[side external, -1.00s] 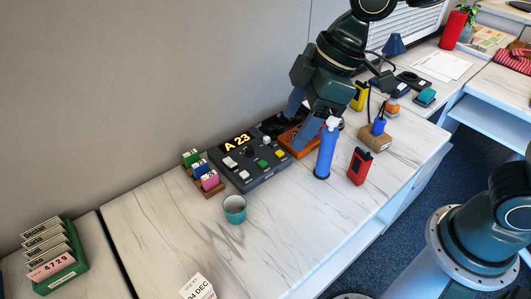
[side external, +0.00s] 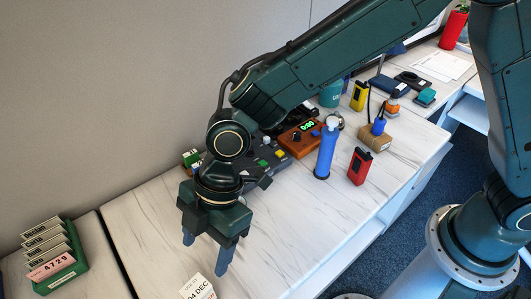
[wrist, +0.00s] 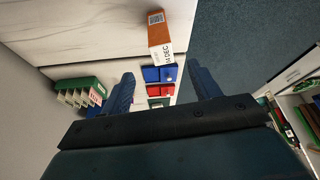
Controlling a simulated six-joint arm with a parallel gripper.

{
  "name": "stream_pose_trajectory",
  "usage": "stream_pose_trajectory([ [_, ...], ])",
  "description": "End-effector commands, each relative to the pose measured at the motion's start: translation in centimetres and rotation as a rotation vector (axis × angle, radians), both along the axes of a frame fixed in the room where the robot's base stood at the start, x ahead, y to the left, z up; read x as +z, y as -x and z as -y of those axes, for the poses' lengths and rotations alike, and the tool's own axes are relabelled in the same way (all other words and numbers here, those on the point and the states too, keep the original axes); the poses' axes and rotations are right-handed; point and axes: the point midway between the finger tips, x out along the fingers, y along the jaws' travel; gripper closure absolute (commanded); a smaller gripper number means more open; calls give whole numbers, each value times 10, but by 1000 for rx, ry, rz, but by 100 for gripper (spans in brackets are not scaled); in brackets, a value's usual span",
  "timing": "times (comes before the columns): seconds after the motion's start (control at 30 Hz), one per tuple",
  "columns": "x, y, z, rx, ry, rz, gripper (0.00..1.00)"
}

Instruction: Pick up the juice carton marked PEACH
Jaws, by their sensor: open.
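No PEACH mark can be read in either view. A carton with a white use-by label (side external: 198,288) reading 04 DEC is cut off by the bottom edge of the side view. In the wrist view an orange-sided carton with a similar label and a square code (wrist: 159,38) stands beyond my fingertips, near the top. My gripper (side external: 205,254) is open, empty and pointing down above the marble-look counter, just above the carton in the side picture and apart from it. Its two fingers (wrist: 161,76) are spread in the wrist view.
A green card rack (side external: 68,278) stands at the left. A blue bottle (side external: 326,150), a red device (side external: 359,166) and an orange box with a green display (side external: 300,137) stand to the right. Blue and red items (wrist: 160,73) lie beyond the fingers in the wrist view.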

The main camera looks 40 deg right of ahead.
Motion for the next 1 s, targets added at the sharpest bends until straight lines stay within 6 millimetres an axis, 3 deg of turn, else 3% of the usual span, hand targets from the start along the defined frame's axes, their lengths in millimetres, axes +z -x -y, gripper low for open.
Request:
stream_pose_trajectory([
  [0.37, -12, 1, -5, 2, 1, -1, 38],
  [0.8, -65, 6, -26, 2, 1, -2, 38],
  [1.0, -78, 6, -32, 0, 1, 0, 38],
])
